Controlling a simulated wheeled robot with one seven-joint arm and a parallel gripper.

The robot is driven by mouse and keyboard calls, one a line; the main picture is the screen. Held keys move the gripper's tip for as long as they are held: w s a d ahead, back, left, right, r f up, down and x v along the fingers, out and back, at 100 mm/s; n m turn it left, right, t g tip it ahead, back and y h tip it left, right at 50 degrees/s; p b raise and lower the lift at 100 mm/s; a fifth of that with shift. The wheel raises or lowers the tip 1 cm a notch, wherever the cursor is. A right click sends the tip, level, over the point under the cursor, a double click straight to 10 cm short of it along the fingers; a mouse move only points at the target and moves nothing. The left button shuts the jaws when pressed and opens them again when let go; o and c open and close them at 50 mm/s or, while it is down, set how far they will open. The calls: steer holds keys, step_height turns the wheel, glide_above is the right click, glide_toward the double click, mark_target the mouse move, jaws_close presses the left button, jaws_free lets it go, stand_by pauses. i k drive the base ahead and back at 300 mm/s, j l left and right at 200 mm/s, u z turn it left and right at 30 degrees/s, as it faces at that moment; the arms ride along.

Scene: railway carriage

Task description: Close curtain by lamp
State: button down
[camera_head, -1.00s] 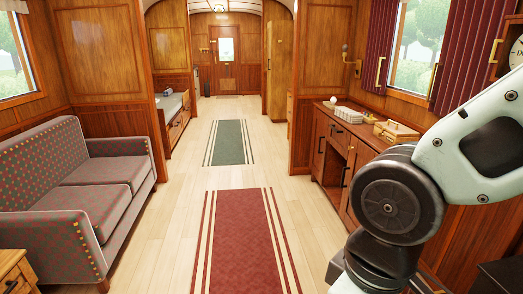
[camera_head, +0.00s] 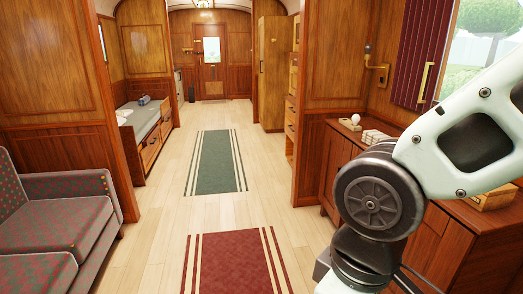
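A dark red curtain (camera_head: 420,52) hangs at the left side of the window on the right wall. It is gathered, and a brass handle (camera_head: 425,82) runs along its edge. Window glass with trees outside shows to its right. A wall lamp (camera_head: 374,68) with a brass bracket is mounted just left of the curtain. My arm crosses the right side of the picture in front of the cabinet and the lower window. My gripper is outside the picture. Any curtain on the window's right side is out of view or hidden.
A wooden cabinet (camera_head: 434,238) stands along the right wall, with a white round object (camera_head: 355,119) on top. A grey sofa (camera_head: 72,183) is at left. The aisle with a red rug (camera_head: 238,265) and green rug (camera_head: 216,160) is clear. A partition (camera_head: 312,150) juts out at right.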

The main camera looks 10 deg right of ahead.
mark_target(425, 27)
steer(key=i, duration=2)
